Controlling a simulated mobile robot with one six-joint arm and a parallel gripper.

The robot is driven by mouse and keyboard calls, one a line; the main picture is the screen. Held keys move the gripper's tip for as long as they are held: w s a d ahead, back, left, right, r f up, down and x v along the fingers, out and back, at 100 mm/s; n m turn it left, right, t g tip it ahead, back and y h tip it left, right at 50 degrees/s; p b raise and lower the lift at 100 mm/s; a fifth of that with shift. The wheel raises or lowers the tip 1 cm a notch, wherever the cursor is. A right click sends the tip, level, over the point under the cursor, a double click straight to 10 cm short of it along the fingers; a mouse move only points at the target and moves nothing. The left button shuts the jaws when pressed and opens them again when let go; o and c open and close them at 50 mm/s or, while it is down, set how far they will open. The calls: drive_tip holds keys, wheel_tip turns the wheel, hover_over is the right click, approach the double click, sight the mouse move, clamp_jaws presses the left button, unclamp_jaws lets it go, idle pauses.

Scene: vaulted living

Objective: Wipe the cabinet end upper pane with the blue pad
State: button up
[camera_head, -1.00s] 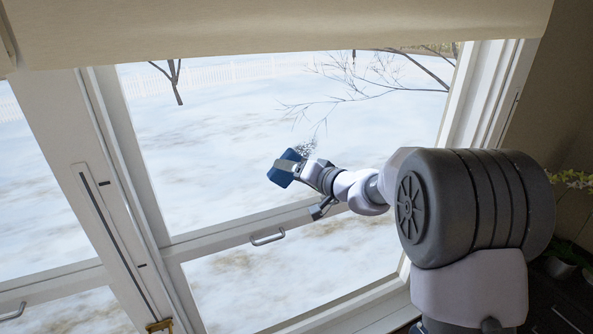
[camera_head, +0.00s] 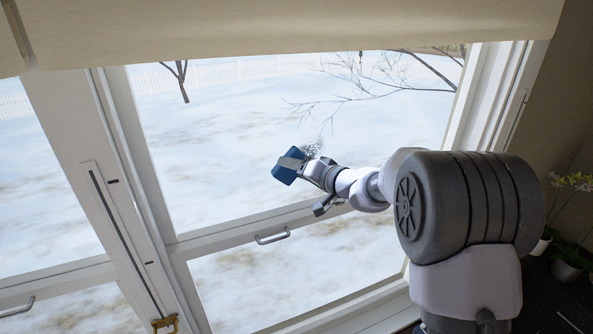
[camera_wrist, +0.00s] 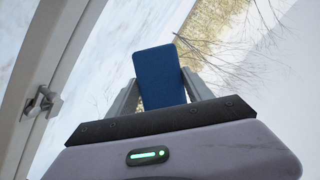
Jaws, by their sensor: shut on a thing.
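The blue pad (camera_head: 285,171) is a small flat block held in my gripper (camera_head: 292,162). In the wrist view the pad (camera_wrist: 160,76) stands up between the two grey fingers of my gripper (camera_wrist: 159,88), which are shut on it. The pad is in front of the lower middle of the large upper pane (camera_head: 220,140). I cannot tell whether it touches the glass. A grey speckled patch (camera_head: 313,149) shows just right of and above the pad, partly hidden by pad and gripper.
A white rail with a metal handle (camera_head: 272,237) runs below the pad, above a lower pane (camera_head: 300,270). A beige blind (camera_head: 300,25) hangs across the top. White frame posts stand on both sides. Potted plants (camera_head: 568,255) are at the far right.

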drive_tip(key=shift+w+a, duration=0.25)
drive_tip(key=shift+w, duration=0.35)
drive_tip(key=d+b, duration=0.1)
drive_tip(key=w+d, duration=0.1)
drive_tip(key=d, duration=0.1)
drive_tip(key=shift+w+d+f+b, duration=0.1)
drive_tip(key=shift+f+b, duration=0.05)
drive_tip(key=shift+b, duration=0.25)
drive_tip(key=shift+w+d+b, duration=0.35)
drive_tip(key=shift+w+d, duration=0.25)
drive_tip(key=shift+d, duration=0.75)
drive_tip(key=shift+w+d+b, duration=0.35)
drive_tip(key=shift+w+d, duration=0.2)
drive_tip(key=shift+d, duration=0.75)
drive_tip(key=shift+w+d+b, duration=0.35)
drive_tip(key=shift+w+d, duration=0.25)
drive_tip(key=shift+d, duration=0.75)
drive_tip(key=shift+b, duration=0.65)
drive_tip(key=shift+a, duration=0.1)
